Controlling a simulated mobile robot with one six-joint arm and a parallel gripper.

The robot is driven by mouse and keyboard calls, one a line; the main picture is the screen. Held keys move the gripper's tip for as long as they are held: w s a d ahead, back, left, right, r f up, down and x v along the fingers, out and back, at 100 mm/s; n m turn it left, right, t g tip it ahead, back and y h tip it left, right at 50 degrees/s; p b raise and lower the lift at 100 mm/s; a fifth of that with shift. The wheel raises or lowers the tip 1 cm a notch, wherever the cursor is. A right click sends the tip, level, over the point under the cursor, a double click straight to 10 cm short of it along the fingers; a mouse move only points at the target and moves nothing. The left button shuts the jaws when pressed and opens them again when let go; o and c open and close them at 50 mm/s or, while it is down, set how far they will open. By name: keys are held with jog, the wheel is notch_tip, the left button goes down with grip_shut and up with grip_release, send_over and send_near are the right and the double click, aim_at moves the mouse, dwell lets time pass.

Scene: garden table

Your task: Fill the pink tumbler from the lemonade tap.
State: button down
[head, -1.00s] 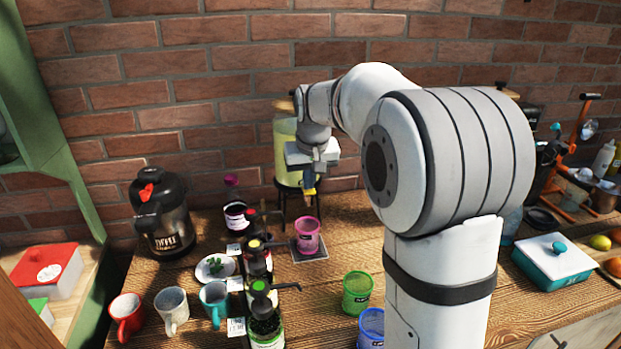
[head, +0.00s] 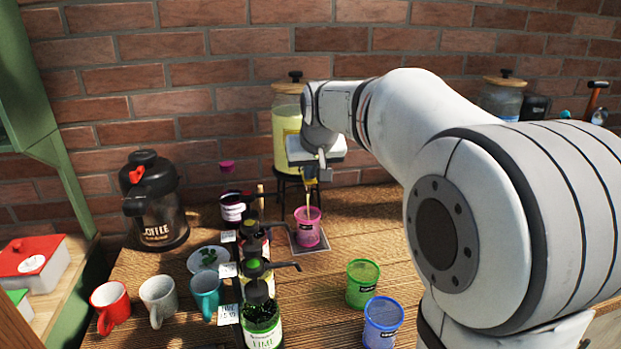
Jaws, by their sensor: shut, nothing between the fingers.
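The pink tumbler (head: 308,230) stands upright on a dark square mat (head: 322,247), below the lemonade tap. The lemonade dispenser (head: 286,135) is a glass jar of pale yellow drink on a dark stand against the brick wall. A thin yellowish stream (head: 309,199) runs from the tap down to the tumbler's mouth. My gripper (head: 318,177) is shut and empty at the tap, in front of the dispenser and above the tumbler. It hides most of the tap, so I cannot see the handle clearly. The level inside the tumbler cannot be made out.
A green tumbler (head: 363,284) and a blue tumbler (head: 382,322) stand nearer. Syrup bottles with pumps, including a lime one (head: 262,318), stand left of the mat. My arm covers the right side.

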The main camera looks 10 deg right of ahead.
jog(key=shift+s+f+t+b, duration=0.1)
jog(key=shift+f+t+b, duration=0.2)
jog(key=shift+f+b, duration=0.25)
jog(key=shift+r, duration=0.35)
jog(key=shift+r+p, duration=0.1)
jog(key=shift+p, duration=0.25)
dwell(1.2)
jog(key=shift+r+p, duration=0.5)
jog(key=shift+r, duration=0.2)
jog(key=s+r+p, duration=0.3)
jog(key=r, duration=1)
jog(key=shift+r, duration=0.25)
jog(key=shift+s, duration=0.1)
